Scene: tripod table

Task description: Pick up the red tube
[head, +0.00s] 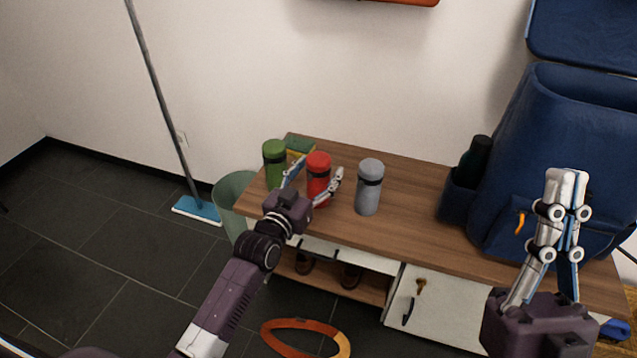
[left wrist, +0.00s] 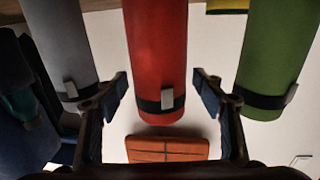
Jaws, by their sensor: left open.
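The red tube (head: 319,174) stands upright on the wooden bench top, with a black band near its top. In the left wrist view the red tube (left wrist: 157,55) is between the two open fingers, with a gap on each side. My left gripper (head: 314,184) is open around the red tube in the head view, one finger on each side; it also shows in the left wrist view (left wrist: 166,95). My right gripper (head: 567,180) is raised at the right, its fingers close together and apart from the tubes; I cannot tell whether they are fully shut.
A green tube (head: 275,162) stands left of the red one and a grey tube (head: 369,188) right of it. A blue backpack (head: 560,130) occupies the bench's right side. A mop (head: 165,110) and green bin (head: 233,195) stand left of the bench (head: 415,205).

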